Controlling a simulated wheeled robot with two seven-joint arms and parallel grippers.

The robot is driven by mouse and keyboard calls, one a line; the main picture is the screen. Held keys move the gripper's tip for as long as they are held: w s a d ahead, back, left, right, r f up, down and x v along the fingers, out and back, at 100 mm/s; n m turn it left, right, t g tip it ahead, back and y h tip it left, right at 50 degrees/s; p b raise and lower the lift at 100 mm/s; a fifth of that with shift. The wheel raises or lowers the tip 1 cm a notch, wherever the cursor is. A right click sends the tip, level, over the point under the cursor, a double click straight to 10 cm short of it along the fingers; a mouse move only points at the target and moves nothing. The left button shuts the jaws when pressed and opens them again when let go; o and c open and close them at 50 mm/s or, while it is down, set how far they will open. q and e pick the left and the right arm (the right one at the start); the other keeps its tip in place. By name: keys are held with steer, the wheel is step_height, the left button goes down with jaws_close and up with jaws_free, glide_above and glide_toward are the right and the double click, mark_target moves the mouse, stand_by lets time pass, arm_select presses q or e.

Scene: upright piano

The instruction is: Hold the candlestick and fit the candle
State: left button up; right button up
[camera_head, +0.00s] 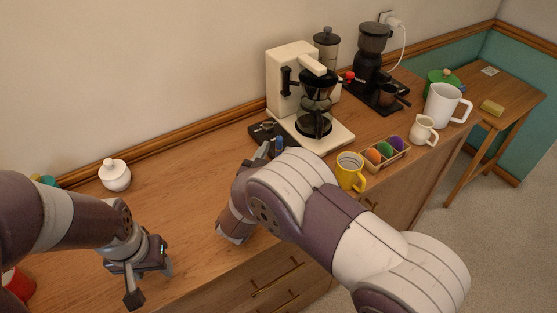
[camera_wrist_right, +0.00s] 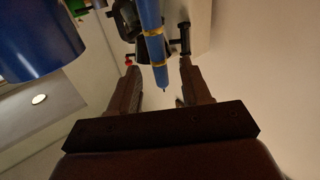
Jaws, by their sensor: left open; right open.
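My right gripper (camera_head: 271,150) is open just in front of the coffee maker, partly hidden by my own arm. In the right wrist view its open fingers (camera_wrist_right: 160,72) stand on either side of a blue candle (camera_wrist_right: 151,38) with gold bands. Whether the fingers touch the candle cannot be told. In the head view only a small blue piece, likely the candle (camera_head: 279,143), shows by the right fingers. My left gripper (camera_head: 150,281) is open and empty over the left part of the wooden top. I cannot make out a candlestick; my arms hide part of the top.
The coffee maker (camera_head: 305,100), black grinder (camera_head: 372,60), yellow mug (camera_head: 350,172), egg box (camera_head: 386,153), creamer (camera_head: 424,130) and white mug (camera_head: 442,104) crowd the right. A white lidded pot (camera_head: 115,176) and red cup (camera_head: 19,286) stand left. A large blue cylinder (camera_wrist_right: 36,38) shows in the wrist view.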

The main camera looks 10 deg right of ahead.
mark_target(278, 147)
steer(key=p+x, duration=0.1)
steer(key=x, duration=0.3)
steer(key=shift+w+d+r, duration=0.15)
steer(key=shift+w+d, duration=0.05)
steer(key=shift+w, duration=0.05)
steer(key=shift+w+d, duration=0.1)
steer(key=shift+w, duration=0.2)
steer(key=shift+s, duration=0.1)
jaws_close()
